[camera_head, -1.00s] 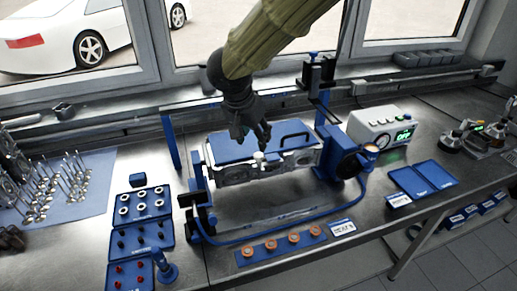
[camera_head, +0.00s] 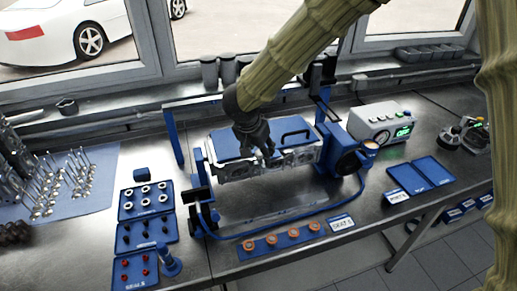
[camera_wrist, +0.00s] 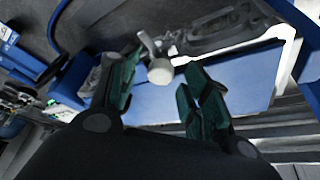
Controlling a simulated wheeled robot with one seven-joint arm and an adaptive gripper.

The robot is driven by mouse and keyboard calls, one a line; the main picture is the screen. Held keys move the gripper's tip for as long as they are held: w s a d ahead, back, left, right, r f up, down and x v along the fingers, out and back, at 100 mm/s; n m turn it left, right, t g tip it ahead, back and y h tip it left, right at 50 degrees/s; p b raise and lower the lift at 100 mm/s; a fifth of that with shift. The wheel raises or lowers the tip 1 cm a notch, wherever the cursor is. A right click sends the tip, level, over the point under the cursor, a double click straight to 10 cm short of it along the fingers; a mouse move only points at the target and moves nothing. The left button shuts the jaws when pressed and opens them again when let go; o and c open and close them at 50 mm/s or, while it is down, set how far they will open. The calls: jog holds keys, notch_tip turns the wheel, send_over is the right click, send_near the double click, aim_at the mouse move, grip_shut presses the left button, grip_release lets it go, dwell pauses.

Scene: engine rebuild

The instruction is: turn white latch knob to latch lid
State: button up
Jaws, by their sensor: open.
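The blue lid (camera_head: 226,143) with a black handle lies on the metal engine block (camera_head: 240,170), which sits in a blue stand. It also shows in the wrist view (camera_wrist: 245,75). The white latch knob (camera_wrist: 160,71) stands at the lid's edge, between my two spread fingers in the wrist view; a pale arm extends from it. In the head view my gripper covers the knob. My gripper (camera_head: 263,153) is open and comes down over the front edge of the lid; it shows in the wrist view too (camera_wrist: 158,88). I cannot tell whether a finger touches the knob.
Blue trays of small parts (camera_head: 145,238) lie to the left. A blue strip with several orange rings (camera_head: 285,238) lies in front. A gauge box (camera_head: 380,122) and blue trays (camera_head: 408,180) are to the right. The stand's blue uprights flank the block.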

jog(key=c, duration=1)
